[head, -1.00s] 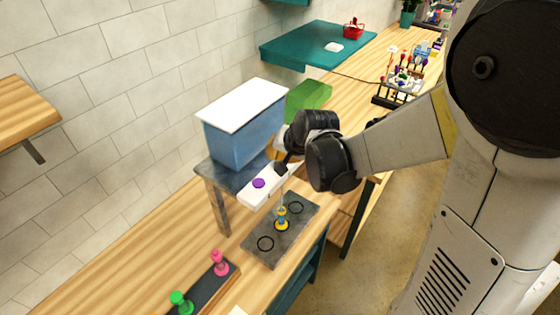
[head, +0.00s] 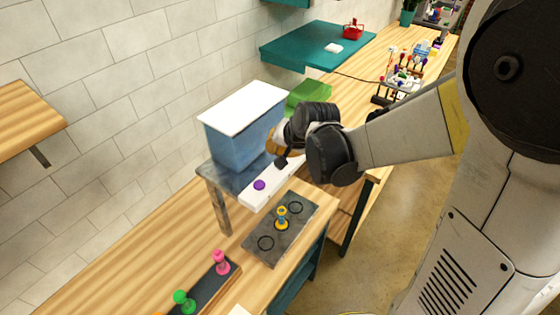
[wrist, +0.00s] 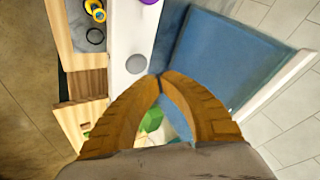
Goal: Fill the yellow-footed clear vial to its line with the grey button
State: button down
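The clear vial with the yellow foot (head: 281,218) stands upright on the middle spot of the dark grey plate (head: 262,225), below the white dispenser bar (head: 251,198). It also shows at the top left of the wrist view (wrist: 96,10). Its liquid level is too small to tell. The round grey button (wrist: 136,64) is on the white bar in the wrist view; my arm hides it in the head view. My gripper (wrist: 160,76) has its orange fingers shut, tips together, empty, just beside the grey button in the picture. I cannot tell the height between them.
A purple button (head: 259,185) is on the near end of the bar. The blue tank (head: 235,145) with a white lid stands close behind my gripper. Pink (head: 221,262) and green (head: 183,301) footed vials stand in a dark rack at the front. Two rings on the plate are empty.

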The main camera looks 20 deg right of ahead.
jog(key=shift+r+p, duration=1.25)
jog(key=shift+r, duration=0.75)
dwell(0.7)
jog(key=m, duration=0.2)
jog(key=r+m+p, duration=0.1)
jog(key=m, duration=0.1)
jog(key=shift+d+r+p, duration=0.1)
jog(key=shift+p, duration=0.2)
jog(key=m+p, duration=0.1)
jog(key=m, duration=0.3)
jog(key=r+m+p, duration=0.1)
jog(key=m, duration=0.3)
jog(key=r+m+p, duration=0.1)
jog(key=m, duration=0.4)
jog(key=shift+d+r+p, duration=0.2)
jog(key=shift+r+p, duration=0.05)
jog(key=shift+p, duration=0.1)
jog(key=shift+f, duration=0.15)
notch_tip(320, 180, down, 9)
jog(key=b, duration=0.7)
jog(key=shift+r, duration=0.2)
